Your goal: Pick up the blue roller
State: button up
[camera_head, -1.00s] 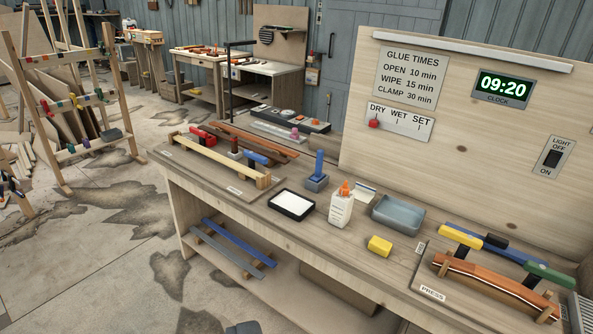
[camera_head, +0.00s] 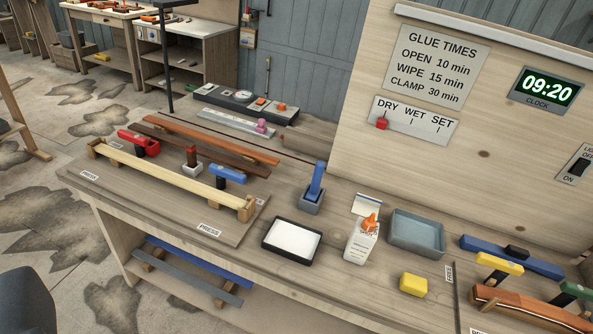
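The blue roller appears to be the upright blue handle (camera_head: 316,180) standing in a small grey-blue holder (camera_head: 311,202) near the middle of the bench. Its lower end is hidden inside the holder. My gripper's fingers do not show clearly. A dark rounded shape is cut off at the lower left edge, and I cannot tell what it is.
A black tray with a white pad (camera_head: 291,240), a glue bottle (camera_head: 361,240), a grey tray (camera_head: 417,232) and a yellow block (camera_head: 413,285) stand close by. A blue clamp (camera_head: 228,174) lies to the left. A signboard (camera_head: 480,155) rises behind.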

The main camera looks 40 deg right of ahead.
aim_at(313, 194)
jog(key=z, duration=0.45)
jog(key=i, duration=1.1)
jog(key=z, duration=1.05)
jog(key=i, duration=0.5)
jog(key=z, duration=0.3)
jog(key=k, duration=0.95)
jog(key=z, duration=0.2)
jog(key=i, duration=0.9)
jog(key=u, duration=0.1)
